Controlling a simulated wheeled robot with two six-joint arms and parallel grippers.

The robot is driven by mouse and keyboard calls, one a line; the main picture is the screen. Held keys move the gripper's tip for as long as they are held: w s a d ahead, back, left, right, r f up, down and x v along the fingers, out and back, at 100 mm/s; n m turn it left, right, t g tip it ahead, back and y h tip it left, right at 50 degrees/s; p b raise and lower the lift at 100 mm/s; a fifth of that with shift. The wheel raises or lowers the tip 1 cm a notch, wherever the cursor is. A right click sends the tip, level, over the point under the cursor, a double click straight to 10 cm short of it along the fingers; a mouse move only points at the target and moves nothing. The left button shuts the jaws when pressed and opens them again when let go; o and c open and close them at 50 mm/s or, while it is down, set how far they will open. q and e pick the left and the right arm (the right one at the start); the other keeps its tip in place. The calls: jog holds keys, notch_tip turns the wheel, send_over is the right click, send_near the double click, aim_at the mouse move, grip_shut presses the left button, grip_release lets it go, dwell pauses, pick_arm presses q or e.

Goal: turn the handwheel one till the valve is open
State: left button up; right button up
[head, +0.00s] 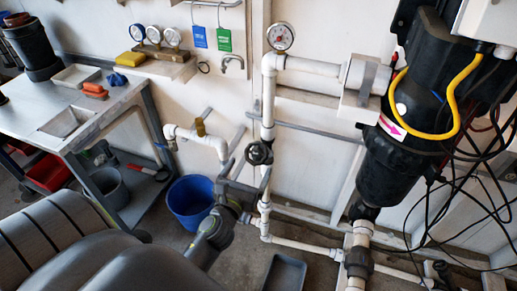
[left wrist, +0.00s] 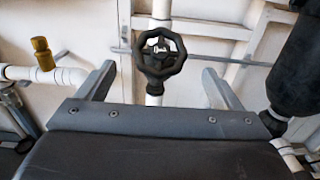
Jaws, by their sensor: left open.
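The black handwheel (head: 259,153) sits on the white vertical pipe against the wall, below the pressure gauge. In the left wrist view the handwheel (left wrist: 160,53) has a round spoked rim and shows between and beyond my fingers. My left gripper (head: 253,156) comes in from below; its grey fingers stand wide apart on either side of the wheel. In the left wrist view my left gripper (left wrist: 158,72) is open and empty, with no visible contact with the wheel. How far its tips are from the rim is hard to tell. My right gripper is out of view.
A brass-coloured fitting (head: 201,127) stands on a white pipe left of the wheel. The black reactor body (head: 390,175) with a yellow hose is at right. A blue bucket (head: 190,200) and grey tray (head: 285,274) are on the floor. A workbench (head: 110,105) stands at left.

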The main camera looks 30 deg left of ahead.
aim_at(255, 158)
pick_arm(q)
jog(key=x, duration=0.8)
jog(key=shift+w, duration=0.25)
jog(key=c, duration=0.9)
jog(key=shift+f+n+y+b, duration=0.1)
jog(key=shift+n+y+b, duration=0.2)
jog(key=shift+n+b, duration=0.15)
